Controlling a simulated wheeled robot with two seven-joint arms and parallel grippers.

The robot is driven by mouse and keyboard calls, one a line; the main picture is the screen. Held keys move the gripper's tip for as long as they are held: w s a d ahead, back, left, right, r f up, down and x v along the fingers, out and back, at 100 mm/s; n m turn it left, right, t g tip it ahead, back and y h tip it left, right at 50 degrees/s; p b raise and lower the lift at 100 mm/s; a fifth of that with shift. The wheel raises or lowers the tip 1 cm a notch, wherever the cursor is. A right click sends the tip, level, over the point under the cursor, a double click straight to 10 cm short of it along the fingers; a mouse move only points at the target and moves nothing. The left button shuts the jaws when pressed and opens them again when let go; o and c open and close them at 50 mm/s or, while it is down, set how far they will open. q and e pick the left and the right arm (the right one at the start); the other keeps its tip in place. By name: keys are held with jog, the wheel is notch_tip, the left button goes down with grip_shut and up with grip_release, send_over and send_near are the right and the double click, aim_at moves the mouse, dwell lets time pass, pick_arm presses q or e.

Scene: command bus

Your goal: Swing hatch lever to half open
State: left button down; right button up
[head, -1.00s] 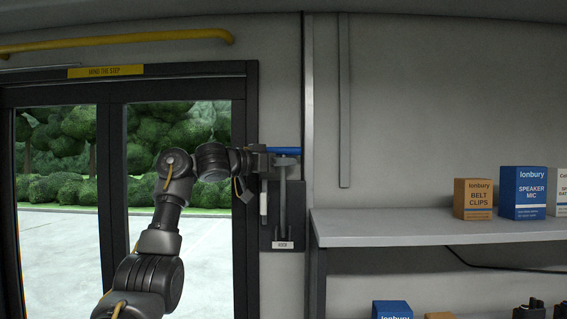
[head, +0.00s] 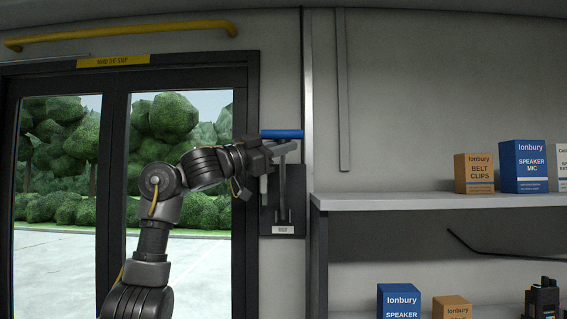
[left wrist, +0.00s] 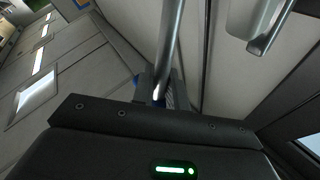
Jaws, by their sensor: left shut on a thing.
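The hatch lever is a grey shaft (head: 284,190) with a blue crossbar grip (head: 283,133) at its top. It rises from a dark wall plate (head: 296,205) with a small label (head: 283,230), right of the door frame. My left gripper (head: 268,150) is at the lever's top, coming from the left. It is shut on the lever's grip, just below the visible blue bar. In the left wrist view the silver shaft (left wrist: 171,45) runs up from between my fingers (left wrist: 156,88), with a little blue beside them. The fingers hide most of the grip. My right gripper is not in view.
A glazed double door (head: 180,110) is at left, with a yellow rail (head: 120,33) above. A wall post (head: 308,110) and shelf (head: 430,200) with boxes (head: 474,173) stand close right of the lever. The upper wall (head: 430,80) is mostly clear.

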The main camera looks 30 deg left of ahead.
pick_arm(q)
jog(key=shift+s+d+f+m+h+b, duration=0.3)
jog(key=shift+s+f+m+h+b, duration=0.1)
jog(key=shift+s+m+b, duration=0.2)
jog(key=shift+s+d+f+m+h+b, duration=0.3)
jog(key=shift+s+f+m+b, duration=0.1)
jog(key=shift+s+m+b, duration=0.15)
jog(key=c, duration=1.5)
grip_release()
jog(key=b+v, duration=0.5)
jog(key=v, duration=0.6)
